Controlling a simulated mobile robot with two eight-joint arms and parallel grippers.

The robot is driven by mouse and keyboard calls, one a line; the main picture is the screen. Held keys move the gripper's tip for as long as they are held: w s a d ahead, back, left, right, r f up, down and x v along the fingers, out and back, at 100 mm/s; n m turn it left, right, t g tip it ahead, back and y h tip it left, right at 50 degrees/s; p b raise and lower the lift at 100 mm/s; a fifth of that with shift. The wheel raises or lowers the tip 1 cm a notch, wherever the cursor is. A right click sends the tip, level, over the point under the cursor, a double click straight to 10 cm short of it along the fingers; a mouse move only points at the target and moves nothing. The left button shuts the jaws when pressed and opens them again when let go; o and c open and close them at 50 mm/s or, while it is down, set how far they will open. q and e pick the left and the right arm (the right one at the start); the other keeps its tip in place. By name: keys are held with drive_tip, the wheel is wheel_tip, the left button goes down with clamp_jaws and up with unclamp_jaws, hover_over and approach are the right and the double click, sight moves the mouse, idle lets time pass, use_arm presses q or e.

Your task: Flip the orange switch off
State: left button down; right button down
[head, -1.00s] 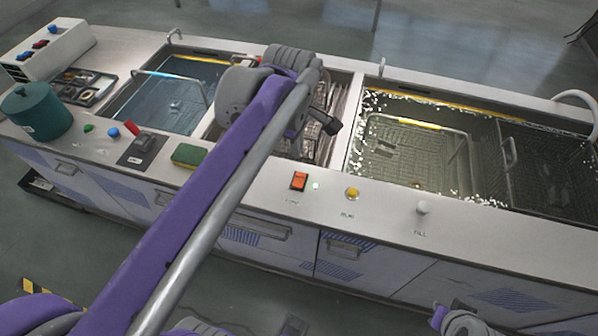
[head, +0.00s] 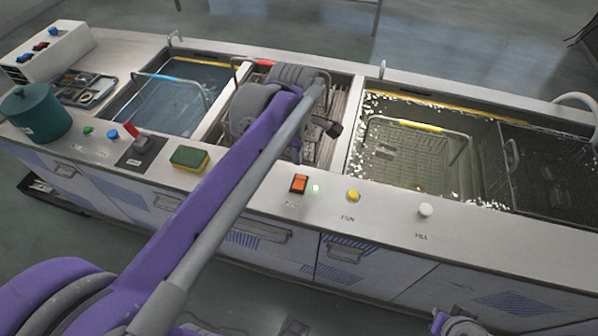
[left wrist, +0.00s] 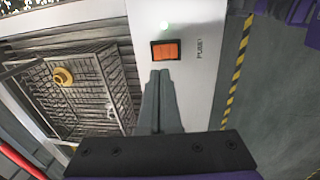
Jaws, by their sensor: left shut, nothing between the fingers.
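The orange switch (head: 299,184) is a rocker in a dark frame on the tank's steel front ledge. A lit green lamp (head: 315,188) is right beside it. In the left wrist view the switch (left wrist: 165,50) lies just beyond the fingertips of my left gripper (left wrist: 161,76). The fingers are shut together and empty. Whether they touch the switch or hover above the ledge, I cannot tell. In the head view the fingers are hidden behind my left arm.
A yellow button (head: 353,196) and a white knob (head: 425,209) are right of the switch. A sponge (head: 189,158), a red-levered switch (head: 137,141) and a green canister (head: 36,113) are to the left. Open basins with wire baskets (head: 419,150) lie behind the ledge.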

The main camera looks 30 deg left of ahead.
sight(300, 179)
use_arm(q)
drive_tip(key=f, duration=0.5)
drive_tip(key=w+f, duration=0.1)
drive_tip(key=f, duration=0.2)
drive_tip(key=shift+a+f+b, duration=0.1)
drive_tip(key=shift+b, duration=0.2)
drive_tip(key=shift+w+f, duration=0.1)
drive_tip(key=shift+f, duration=0.25)
drive_tip(key=shift+r, duration=0.1)
drive_tip(key=shift+s, duration=0.2)
